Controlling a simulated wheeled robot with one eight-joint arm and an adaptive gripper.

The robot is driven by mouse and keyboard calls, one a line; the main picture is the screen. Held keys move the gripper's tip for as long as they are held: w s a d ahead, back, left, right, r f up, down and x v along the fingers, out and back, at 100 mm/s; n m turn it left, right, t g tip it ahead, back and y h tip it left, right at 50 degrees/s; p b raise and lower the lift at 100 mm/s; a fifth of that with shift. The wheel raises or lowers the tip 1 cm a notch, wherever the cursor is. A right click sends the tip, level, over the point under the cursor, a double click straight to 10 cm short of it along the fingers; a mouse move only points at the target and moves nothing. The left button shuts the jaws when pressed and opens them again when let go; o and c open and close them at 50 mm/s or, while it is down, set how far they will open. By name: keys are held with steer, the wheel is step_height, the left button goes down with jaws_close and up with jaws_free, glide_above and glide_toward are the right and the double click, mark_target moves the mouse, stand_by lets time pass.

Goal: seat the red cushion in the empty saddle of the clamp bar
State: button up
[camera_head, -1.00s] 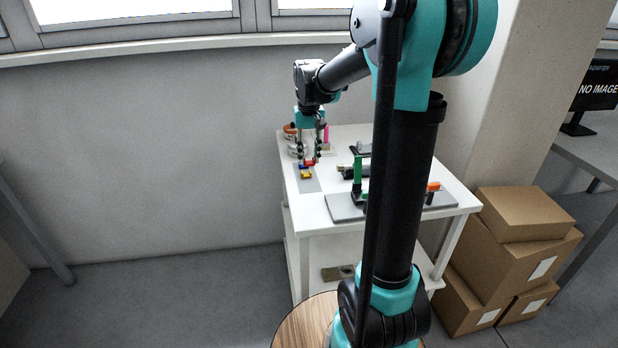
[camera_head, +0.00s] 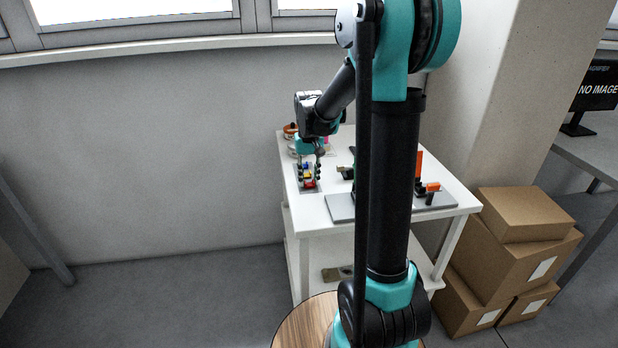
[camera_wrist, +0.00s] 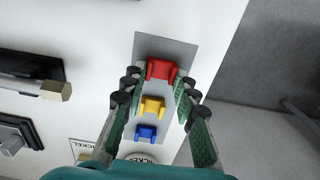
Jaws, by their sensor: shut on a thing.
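The red cushion (camera_wrist: 161,69) sits between the fingertips of my gripper (camera_wrist: 162,76) in the wrist view, one finger on each side. My gripper is shut on it. In the head view the red cushion (camera_head: 309,185) shows low by the fingertips, over the front part of a grey mat; I cannot tell whether it touches the mat. A yellow cushion (camera_wrist: 152,106) and a blue one (camera_wrist: 146,132) lie in line with it on the mat (camera_wrist: 168,48). I cannot make out the clamp bar's empty saddle; my arm hides much of the table's middle.
A grey plate (camera_head: 341,208) lies right of the mat, partly behind my arm, with orange parts (camera_head: 432,187) at its right end. A dark tool with a brass hexagonal end (camera_wrist: 56,91) lies beside the mat. Cardboard boxes (camera_head: 515,250) stand right of the table (camera_head: 312,222).

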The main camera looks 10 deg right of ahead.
steer(key=shift+f, duration=0.15)
steer(key=o, duration=0.8)
steer(key=shift+o, duration=0.2)
